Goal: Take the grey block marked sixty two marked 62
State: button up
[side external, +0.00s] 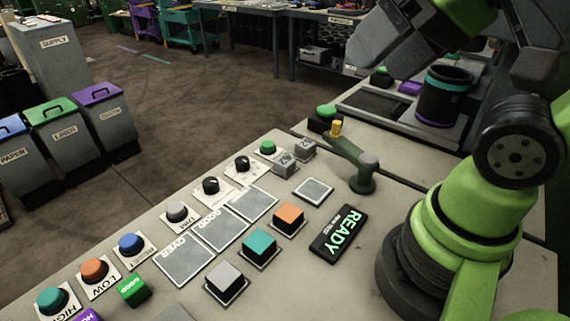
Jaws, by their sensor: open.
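Two grey blocks with printed numerals stand side by side near the far edge of the bench: a nearer one (284,168) and a farther one (305,149). The numerals are turned and too small for me to tell which reads 62. My gripper (372,58) is at the upper right, high above the bench and well apart from the blocks. It is open, with nothing seen in it.
Teal (260,245) and orange (289,217) blocks sit on pads; another pad (314,190) is empty. A green post with a yellow-tipped arm (347,150) stands right of the numbered blocks. A READY display (339,231) lies nearby. Buttons and knobs (211,186) line the left edge.

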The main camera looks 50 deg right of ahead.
jog(key=n+g+h, duration=0.2)
jog(key=n+g, duration=0.2)
jog(key=g, duration=0.3)
send_over(287, 161)
jog(key=f, duration=2.5)
jog(key=shift+d+f, duration=0.15)
jog(key=shift+d, duration=0.2)
jog(key=f, duration=0.5)
jog(key=shift+a+f, duration=0.35)
jog(key=shift+c, duration=0.4)
jog(key=c, duration=1)
